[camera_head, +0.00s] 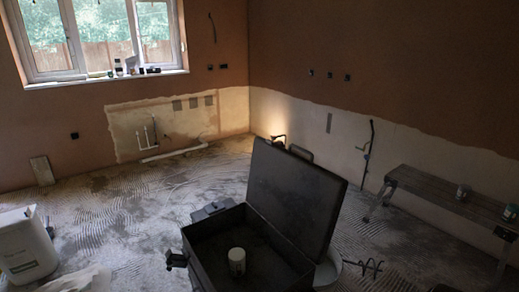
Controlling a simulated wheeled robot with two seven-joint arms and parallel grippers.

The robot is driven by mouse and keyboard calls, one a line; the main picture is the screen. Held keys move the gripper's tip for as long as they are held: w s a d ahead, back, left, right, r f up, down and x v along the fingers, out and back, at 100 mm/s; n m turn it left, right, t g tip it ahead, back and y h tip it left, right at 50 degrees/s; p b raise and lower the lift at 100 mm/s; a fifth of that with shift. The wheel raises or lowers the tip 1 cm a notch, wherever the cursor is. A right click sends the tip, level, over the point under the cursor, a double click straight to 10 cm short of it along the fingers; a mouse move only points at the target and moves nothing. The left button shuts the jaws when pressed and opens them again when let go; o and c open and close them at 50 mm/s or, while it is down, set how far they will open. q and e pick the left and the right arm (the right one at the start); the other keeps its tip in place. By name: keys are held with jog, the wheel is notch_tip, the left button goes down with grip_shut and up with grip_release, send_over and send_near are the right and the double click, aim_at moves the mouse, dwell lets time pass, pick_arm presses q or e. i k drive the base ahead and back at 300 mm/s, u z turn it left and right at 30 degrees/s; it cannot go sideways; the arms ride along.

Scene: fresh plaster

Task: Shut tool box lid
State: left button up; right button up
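The tool box (205,262) is dark and stands open at the bottom middle of the head view. Its front end is cut off by the bottom edge of the picture. Its lid (297,195) is raised, leaning back to the right, with its inner face dark. A small white cylindrical container (237,262) stands inside the box. A dark latch-like part (176,259) sticks out on the left side of the box. Neither of my grippers can be made out in this view.
A white tub (26,245) stands at the far left. A low bench (440,193) with small cans stands along the right wall. A dark grey item (212,210) lies behind the box's left corner. The streaked floor between tub and box is mostly clear.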

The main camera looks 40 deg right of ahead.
aim_at(303, 199)
jog(key=z, duration=0.9)
jog(key=k, duration=1.25)
jog(key=z, duration=0.2)
jog(key=i, duration=1.65)
jog(key=u, duration=0.9)
